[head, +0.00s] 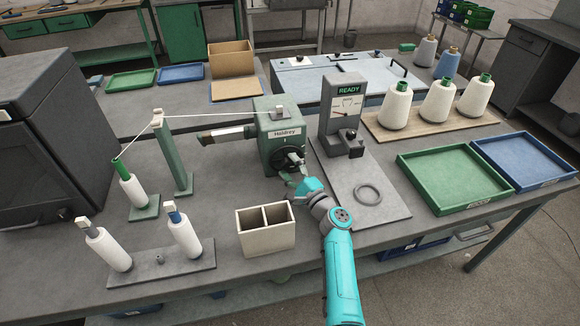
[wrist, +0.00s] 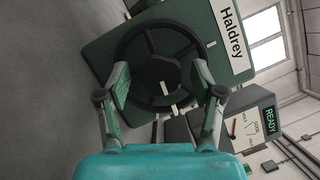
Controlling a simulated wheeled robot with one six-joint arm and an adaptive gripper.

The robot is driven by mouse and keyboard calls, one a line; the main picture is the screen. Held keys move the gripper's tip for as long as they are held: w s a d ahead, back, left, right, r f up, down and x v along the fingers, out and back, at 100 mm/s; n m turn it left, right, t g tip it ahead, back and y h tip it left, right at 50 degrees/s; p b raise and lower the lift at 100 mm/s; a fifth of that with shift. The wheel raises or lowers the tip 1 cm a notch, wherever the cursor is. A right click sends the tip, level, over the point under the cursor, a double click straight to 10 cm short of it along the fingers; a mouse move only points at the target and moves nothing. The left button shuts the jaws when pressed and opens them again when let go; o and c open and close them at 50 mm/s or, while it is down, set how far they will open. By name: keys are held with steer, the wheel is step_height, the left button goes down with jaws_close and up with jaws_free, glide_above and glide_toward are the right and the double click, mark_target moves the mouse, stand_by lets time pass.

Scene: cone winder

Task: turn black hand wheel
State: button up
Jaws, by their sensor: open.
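The black hand wheel (head: 285,160) is on the front of the green Haldrey winder (head: 276,120) on the bench. In the wrist view the wheel (wrist: 160,52) fills the upper middle, with spokes and a pale handle peg near its lower part. My gripper (head: 294,171) is right in front of the wheel in the head view and hides part of it. In the wrist view the gripper (wrist: 160,85) is open, with one finger at each side of the wheel's lower half. Whether the fingers touch the rim cannot be told.
A beige two-compartment box (head: 266,231) stands left of my arm. The grey gauge stand reading READY (head: 343,105), with a ring (head: 368,195) on its base, is to the right. A green tray (head: 453,173) lies farther right. Yarn cones stand behind it.

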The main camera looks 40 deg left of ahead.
step_height(320, 180, up, 9)
steer(key=shift+w, duration=0.1)
steer(key=shift+d+r, duration=0.15)
steer(key=shift+r, duration=0.45)
steer(key=shift+f, duration=0.15)
